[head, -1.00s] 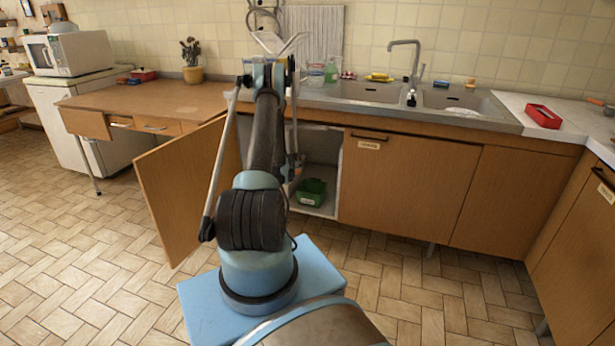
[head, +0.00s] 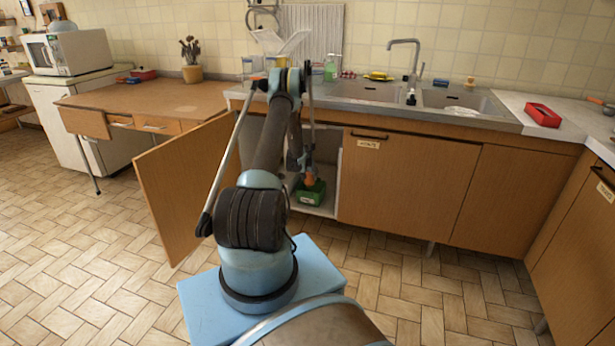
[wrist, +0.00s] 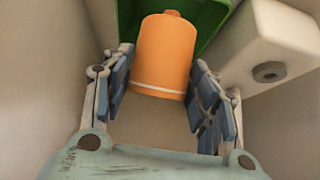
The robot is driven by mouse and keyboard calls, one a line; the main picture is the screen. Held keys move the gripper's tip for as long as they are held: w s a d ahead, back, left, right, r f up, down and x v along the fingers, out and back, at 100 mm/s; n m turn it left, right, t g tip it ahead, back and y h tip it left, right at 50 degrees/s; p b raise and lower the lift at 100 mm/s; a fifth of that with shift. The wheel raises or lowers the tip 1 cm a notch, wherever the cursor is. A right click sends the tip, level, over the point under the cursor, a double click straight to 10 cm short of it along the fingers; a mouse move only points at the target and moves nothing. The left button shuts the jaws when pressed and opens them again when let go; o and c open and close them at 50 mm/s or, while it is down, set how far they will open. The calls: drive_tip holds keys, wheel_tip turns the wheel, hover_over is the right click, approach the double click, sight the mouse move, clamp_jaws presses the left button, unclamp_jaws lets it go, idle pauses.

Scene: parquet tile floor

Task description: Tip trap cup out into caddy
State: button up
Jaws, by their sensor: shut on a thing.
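The trap cup is an orange cylinder (wrist: 165,55) with a pale band near one end, seen between the finger pads of my gripper (wrist: 163,92) in the wrist view. My gripper is shut on it. The caddy is a green open box (head: 312,198) on the floor of the open sink cupboard; its green wall also shows behind the cup in the wrist view (wrist: 208,14). In the head view the orange cup (head: 309,181) is right at the caddy, above or partly in it; I cannot tell whether they touch. The cup's mouth and contents cannot be made out.
The opened cupboard door (head: 185,185) stands to the left of my arm. The closed cupboard front (head: 405,190) borders the opening on the right. A white block-like part (wrist: 270,45) is close to the right finger in the wrist view. The tile floor in front is clear.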

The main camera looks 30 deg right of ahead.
drive_tip(key=g+y, duration=0.1)
drive_tip(key=w+d+f+g+y, duration=0.1)
drive_tip(key=y, duration=0.1)
drive_tip(key=g+y, duration=0.2)
drive_tip(key=shift+w+d+f, duration=0.15)
drive_tip(key=shift+d+f, duration=0.1)
drive_tip(key=shift+f, duration=0.05)
drive_tip(key=shift+g+y, duration=0.3)
idle(0.3)
drive_tip(key=shift+w+d+r+g+y, duration=0.1)
drive_tip(key=shift+r+g+y, duration=0.1)
drive_tip(key=shift+g+y, duration=0.2)
drive_tip(key=shift+r, duration=0.25)
drive_tip(key=shift+r, duration=0.1)
idle(1.0)
